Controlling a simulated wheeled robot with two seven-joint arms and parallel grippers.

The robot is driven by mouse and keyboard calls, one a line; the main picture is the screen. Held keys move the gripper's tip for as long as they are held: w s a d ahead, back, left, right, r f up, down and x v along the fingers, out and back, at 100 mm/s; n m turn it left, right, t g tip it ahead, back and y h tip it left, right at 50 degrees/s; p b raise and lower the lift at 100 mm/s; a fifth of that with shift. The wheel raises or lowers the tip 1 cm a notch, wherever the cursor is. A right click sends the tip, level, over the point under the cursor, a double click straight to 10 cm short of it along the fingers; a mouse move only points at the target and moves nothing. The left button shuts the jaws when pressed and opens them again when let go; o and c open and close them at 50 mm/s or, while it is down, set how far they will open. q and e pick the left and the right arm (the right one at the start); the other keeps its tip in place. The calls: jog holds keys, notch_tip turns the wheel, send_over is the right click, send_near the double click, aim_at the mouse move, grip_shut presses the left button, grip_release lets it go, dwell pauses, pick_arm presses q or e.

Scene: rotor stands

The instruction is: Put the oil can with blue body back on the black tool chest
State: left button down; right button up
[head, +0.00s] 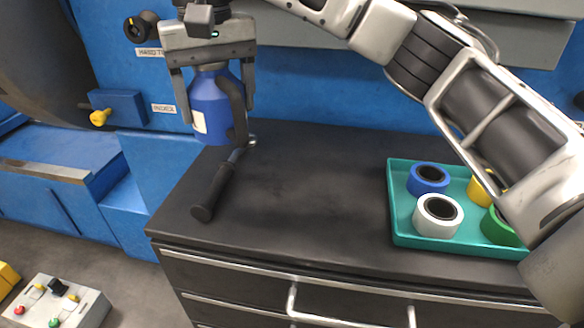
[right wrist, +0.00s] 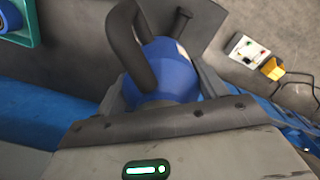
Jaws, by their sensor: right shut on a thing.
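The oil can (head: 205,108) has a blue body and a dark curved handle. My right gripper (head: 218,112) is shut on it from above, with one finger on each side. In the head view the can is upright over the back left corner of the black tool chest (head: 300,190). I cannot tell whether its base touches the top. In the right wrist view the blue body (right wrist: 168,70) sits between the fingers, with the dark handle across it. My left gripper is not in view.
A tool with a black handle (head: 213,192) lies near the chest's left edge, close to the can. A teal tray (head: 402,225) with several coloured rolls stands on the right. The middle of the top is clear. A blue machine (head: 140,80) stands behind and left.

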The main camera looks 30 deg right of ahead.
jog(key=s+d+f, duration=0.2)
jog(key=d, duration=0.1)
jog(key=s+d+f, duration=0.2)
jog(key=d+f, duration=0.1)
jog(key=d, duration=0.1)
jog(key=s+d+f+p, duration=0.1)
jog(key=d+f, duration=0.2)
jog(key=shift+s+d+f, duration=0.15)
jog(key=shift+s+f, duration=0.05)
jog(key=shift+s, duration=0.2)
jog(key=shift+s+d+f, duration=0.1)
jog(key=shift+d+f, duration=0.05)
jog(key=shift+f, duration=1.75)
jog(key=o, duration=1.5)
jog(key=shift+c, duration=0.2)
notch_tip(320, 180, up, 12)
jog(key=shift+r, duration=0.15)
